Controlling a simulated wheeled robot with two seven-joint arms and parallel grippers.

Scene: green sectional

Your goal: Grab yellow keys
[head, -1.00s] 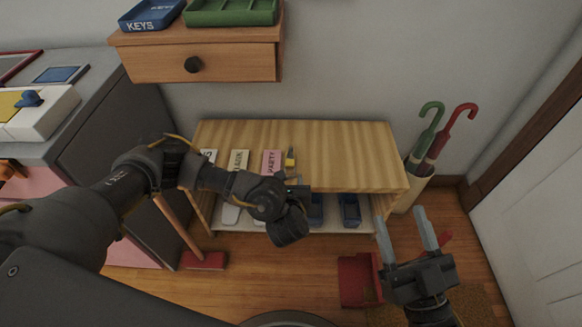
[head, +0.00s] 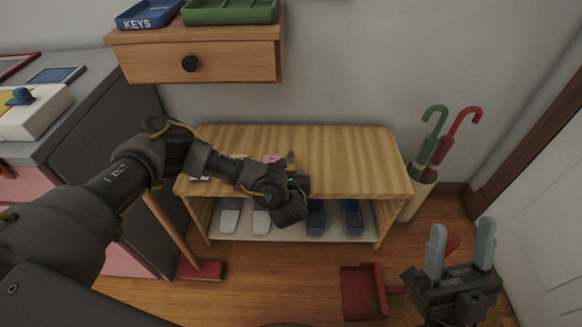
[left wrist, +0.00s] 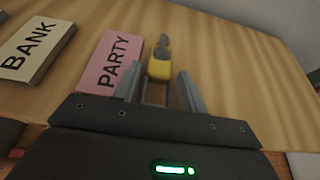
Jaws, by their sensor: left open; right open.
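The yellow keys (left wrist: 159,66), a yellow piece with a grey part at its far end, lie on the wooden bench top beside the pink PARTY card. In the left wrist view they show between and just beyond the fingers of my left gripper (left wrist: 158,88), which is open and empty. In the head view the keys (head: 291,161) show as a small yellow and dark spot, and my left arm covers most of the left gripper. My right gripper (head: 459,250) is open and empty at the lower right, above the floor and away from the bench.
The wooden bench (head: 350,155) holds the pink PARTY card (left wrist: 112,64) and a cream BANK card (left wrist: 36,48). Shoes sit on its lower shelf. An umbrella stand (head: 419,190) is at its right. A drawer shelf (head: 200,62) with a blue KEYS tray (head: 150,14) hangs above. A red dustpan (head: 362,290) lies on the floor.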

